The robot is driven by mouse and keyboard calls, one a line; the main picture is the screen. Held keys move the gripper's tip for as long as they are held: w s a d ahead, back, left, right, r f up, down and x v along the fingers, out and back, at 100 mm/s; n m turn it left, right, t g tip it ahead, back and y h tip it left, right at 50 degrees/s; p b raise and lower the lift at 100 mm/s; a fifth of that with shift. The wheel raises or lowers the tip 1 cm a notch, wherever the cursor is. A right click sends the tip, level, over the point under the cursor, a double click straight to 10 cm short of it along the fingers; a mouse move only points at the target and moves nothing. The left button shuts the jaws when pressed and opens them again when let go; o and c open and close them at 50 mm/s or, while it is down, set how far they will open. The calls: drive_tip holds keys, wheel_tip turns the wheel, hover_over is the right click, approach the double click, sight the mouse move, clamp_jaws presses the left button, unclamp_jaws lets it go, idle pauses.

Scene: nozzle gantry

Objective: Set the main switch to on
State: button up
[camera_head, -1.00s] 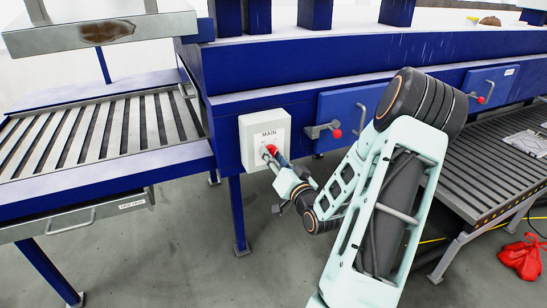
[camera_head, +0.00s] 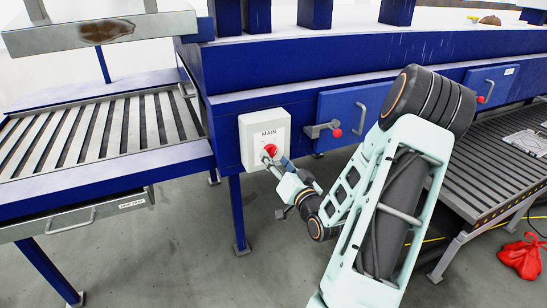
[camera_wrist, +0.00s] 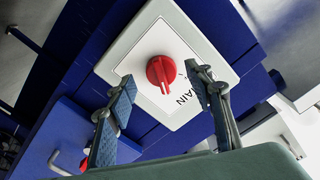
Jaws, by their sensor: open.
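The main switch is a red rotary knob (camera_head: 270,151) on a white box labelled MAIN (camera_head: 255,142), fixed to the front of the blue frame. In the wrist view the red knob (camera_wrist: 162,71) sits near the middle of the white plate (camera_wrist: 125,52), which appears tilted. My gripper (camera_head: 274,158) is just in front of the box and partly covers the knob in the head view. In the wrist view its two fingers (camera_wrist: 165,93) are apart, one on each side below the knob, with nothing between them. The knob appears clear of both fingers.
Blue doors with handles and a red-tipped latch (camera_head: 325,130) are right of the box. A slatted conveyor (camera_head: 100,130) is at left, another (camera_head: 500,150) at right. A red bag (camera_head: 522,257) lies on the grey floor.

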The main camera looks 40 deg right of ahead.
drive_tip(key=v, duration=1)
drive_tip(key=shift+w, duration=0.1)
